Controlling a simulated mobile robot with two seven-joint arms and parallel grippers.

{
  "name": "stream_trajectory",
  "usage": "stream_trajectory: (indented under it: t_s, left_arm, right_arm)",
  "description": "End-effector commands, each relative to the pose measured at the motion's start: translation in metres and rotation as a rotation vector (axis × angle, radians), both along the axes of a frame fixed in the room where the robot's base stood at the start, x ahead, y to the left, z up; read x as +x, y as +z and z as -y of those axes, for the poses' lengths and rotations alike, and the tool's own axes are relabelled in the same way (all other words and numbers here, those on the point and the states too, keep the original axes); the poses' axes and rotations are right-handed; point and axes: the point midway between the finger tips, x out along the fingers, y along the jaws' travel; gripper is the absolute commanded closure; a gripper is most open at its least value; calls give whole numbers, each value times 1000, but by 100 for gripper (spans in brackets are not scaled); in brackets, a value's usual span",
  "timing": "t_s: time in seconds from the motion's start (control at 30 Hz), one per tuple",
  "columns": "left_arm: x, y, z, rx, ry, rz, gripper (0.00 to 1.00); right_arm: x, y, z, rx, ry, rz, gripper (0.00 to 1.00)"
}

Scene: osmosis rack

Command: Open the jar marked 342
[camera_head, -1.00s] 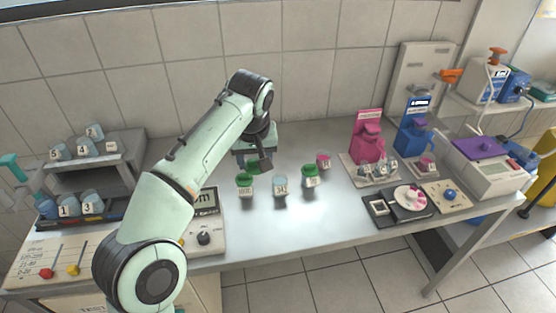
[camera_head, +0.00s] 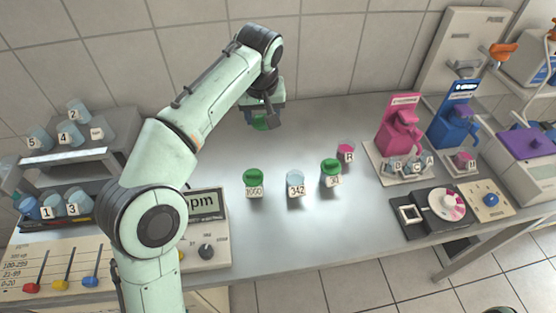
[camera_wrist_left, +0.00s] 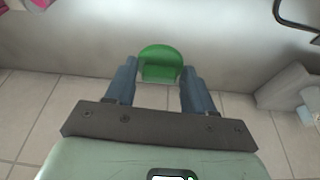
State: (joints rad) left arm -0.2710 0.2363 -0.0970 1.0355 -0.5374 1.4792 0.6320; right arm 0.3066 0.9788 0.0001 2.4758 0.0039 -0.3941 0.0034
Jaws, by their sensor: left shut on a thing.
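The jar marked 342 (camera_head: 296,184) stands upright on the bench in the head view, between two jars with green lids. Its top shows pale blue, with no green lid on it. My left gripper (camera_head: 262,119) is up behind the row of jars, apart from them, and shut on a green lid (camera_head: 261,124). In the left wrist view the green lid (camera_wrist_left: 160,62) sits between the two blue-grey fingers (camera_wrist_left: 154,92). My right gripper is not in view.
The jar marked 1000 (camera_head: 253,184) stands left of jar 342, and another green-lidded jar (camera_head: 331,173) stands right of it. A pink-topped jar R (camera_head: 346,153) is behind. Pink (camera_head: 401,125) and blue (camera_head: 459,121) dispensers stand at the right. The bench in front of the jars is clear.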

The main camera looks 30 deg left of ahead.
Motion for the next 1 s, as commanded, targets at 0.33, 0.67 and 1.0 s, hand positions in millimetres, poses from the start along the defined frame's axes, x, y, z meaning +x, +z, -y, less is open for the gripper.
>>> stream_trajectory:
  t_s: [0.33,0.67,1.0]
  left_arm:
    - [-1,-100,-1,0,1,-6,83]
    - [0,-137,0,-1,1,-2,83]
    - [0,-178,-1,0,0,-2,83]
  right_arm:
    - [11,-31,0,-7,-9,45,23]
    - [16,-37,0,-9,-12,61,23]
    - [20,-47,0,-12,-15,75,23]
